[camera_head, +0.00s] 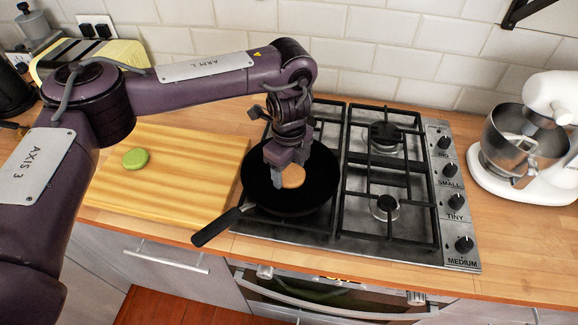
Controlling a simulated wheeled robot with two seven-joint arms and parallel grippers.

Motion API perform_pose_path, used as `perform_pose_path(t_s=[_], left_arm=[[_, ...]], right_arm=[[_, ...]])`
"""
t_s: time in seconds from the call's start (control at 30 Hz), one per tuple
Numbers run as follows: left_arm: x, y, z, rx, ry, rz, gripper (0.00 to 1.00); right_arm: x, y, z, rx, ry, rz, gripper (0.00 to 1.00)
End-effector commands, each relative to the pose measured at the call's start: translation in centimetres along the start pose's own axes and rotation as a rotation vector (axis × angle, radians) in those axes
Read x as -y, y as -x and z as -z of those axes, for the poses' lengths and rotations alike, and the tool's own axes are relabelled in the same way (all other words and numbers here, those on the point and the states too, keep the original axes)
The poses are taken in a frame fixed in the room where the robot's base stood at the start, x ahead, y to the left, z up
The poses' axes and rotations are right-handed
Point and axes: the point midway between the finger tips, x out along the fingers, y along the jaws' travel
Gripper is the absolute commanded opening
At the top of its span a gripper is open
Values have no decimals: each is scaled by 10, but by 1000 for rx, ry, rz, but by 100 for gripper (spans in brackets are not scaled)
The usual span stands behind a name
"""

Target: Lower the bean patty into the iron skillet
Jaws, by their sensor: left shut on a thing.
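The bean patty (293,178), a round tan-orange disc, is at my left gripper (285,171), over the iron skillet. The gripper points down and is shut on the patty, hiding part of it. The black iron skillet (318,183) stands on the left burners of the hob, its handle pointing to the front left. I cannot tell whether the patty touches the skillet floor. My right gripper is not in view.
A green round patty (135,158) lies on the wooden board (190,185) left of the skillet. The gas hob (340,235) has knobs along its right side. A stand mixer (525,145) stands at right, a yellow toaster (125,55) at back left. Worktop between hob and mixer is clear.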

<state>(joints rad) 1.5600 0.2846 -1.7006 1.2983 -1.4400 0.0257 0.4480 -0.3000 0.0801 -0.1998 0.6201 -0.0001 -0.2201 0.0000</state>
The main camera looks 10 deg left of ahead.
Motion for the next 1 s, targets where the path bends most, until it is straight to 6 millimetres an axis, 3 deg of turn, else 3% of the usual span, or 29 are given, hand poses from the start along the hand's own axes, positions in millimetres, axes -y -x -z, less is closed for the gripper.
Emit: perform_pose_path(t_s=[0.77,0.8,0.93,1.0], left_arm=[[0,-8,0,0,0,0,40],[0,-8,0,0,0,0,68],[0,-8,0,0,0,0,85],[0,-8,0,0,0,0,88]], right_arm=[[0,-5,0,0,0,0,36],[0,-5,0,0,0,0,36],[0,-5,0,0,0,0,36],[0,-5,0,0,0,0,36]])
